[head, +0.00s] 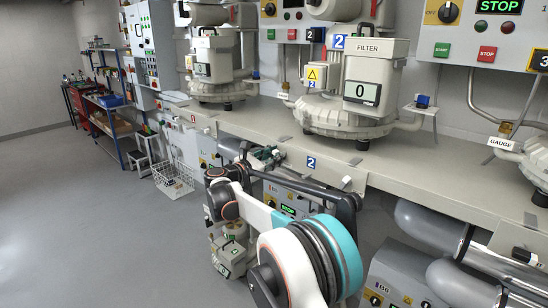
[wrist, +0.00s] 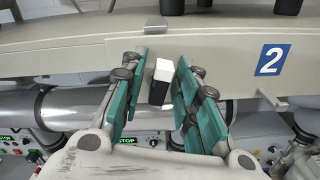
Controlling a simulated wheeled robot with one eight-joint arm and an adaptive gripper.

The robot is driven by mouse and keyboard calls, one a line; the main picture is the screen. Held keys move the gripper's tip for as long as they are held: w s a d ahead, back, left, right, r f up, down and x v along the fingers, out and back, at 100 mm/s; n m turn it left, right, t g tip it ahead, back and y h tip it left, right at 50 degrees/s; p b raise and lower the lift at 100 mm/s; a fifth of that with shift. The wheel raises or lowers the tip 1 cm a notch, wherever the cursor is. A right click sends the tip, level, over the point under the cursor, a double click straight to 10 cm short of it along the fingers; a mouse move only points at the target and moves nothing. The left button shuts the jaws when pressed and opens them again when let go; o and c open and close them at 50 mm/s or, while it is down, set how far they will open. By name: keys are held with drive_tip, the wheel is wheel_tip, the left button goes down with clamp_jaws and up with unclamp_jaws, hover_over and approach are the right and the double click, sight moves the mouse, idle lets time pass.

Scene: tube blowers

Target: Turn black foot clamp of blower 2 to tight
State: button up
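My gripper (wrist: 160,62) has teal pads set apart, with a small block-like part, white on top and black below (wrist: 158,88), between them. I take this part for the black foot clamp, but cannot be sure. It stands at the bench edge and lies close to the right pad; I cannot tell whether they touch. In the head view my gripper (head: 265,157) is at the bench front edge, left of the blue "2" label (head: 311,162). Blower 2 (head: 345,118) stands on the bench above, with a display reading 0. The clamp is not clear there.
The bench (head: 430,165) runs across, and its blue "2" label (wrist: 272,60) is right of the gripper in the wrist view. A metal bracket (wrist: 155,24) is above the block. Pipes (wrist: 70,106) and control boxes lie below the bench. The floor (head: 90,220) at left is clear.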

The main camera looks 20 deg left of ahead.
clamp_jaws()
drive_tip(key=shift+m, duration=0.3)
drive_tip(key=m, duration=0.2)
drive_tip(key=m+p, duration=0.1)
drive_tip(key=m, duration=0.2)
drive_tip(key=shift+s+d+f+m, duration=0.1)
drive_tip(key=shift+d+m, duration=0.15)
drive_tip(key=shift+m, duration=0.05)
drive_tip(key=m, duration=0.4)
drive_tip(key=shift+f+m+p, duration=0.2)
drive_tip(key=shift+m+p, duration=0.1)
drive_tip(key=shift+p, duration=0.05)
drive_tip(key=shift+d+f+m, duration=0.1)
drive_tip(key=shift+f+m, duration=0.1)
drive_tip(key=shift+m, duration=1.7)
drive_tip(key=shift+o, duration=2)
unclamp_jaws()
